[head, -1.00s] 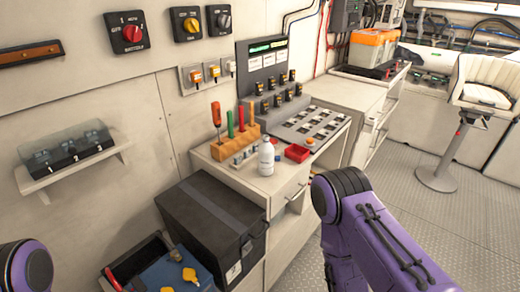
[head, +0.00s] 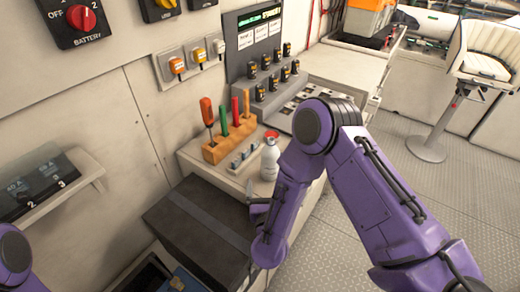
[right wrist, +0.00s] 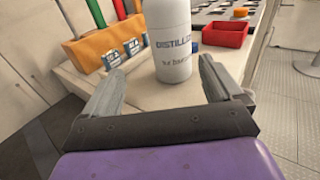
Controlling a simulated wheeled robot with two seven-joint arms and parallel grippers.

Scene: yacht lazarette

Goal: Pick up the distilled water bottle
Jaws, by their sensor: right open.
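The bottle seems a little beyond the fingertips, untouched. In the head view my right gripper (head: 259,200) is partly hidden by my forearm, just in front of the bottle. My left gripper is out of view.
An orange rack (head: 228,146) with screwdrivers stands left of the bottle, with small labelled blocks (head: 243,158) beside it. A red tray (right wrist: 220,32) lies right of the bottle. A dark lidded box (head: 200,225) sits below the counter. Open floor (head: 400,170) lies right.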

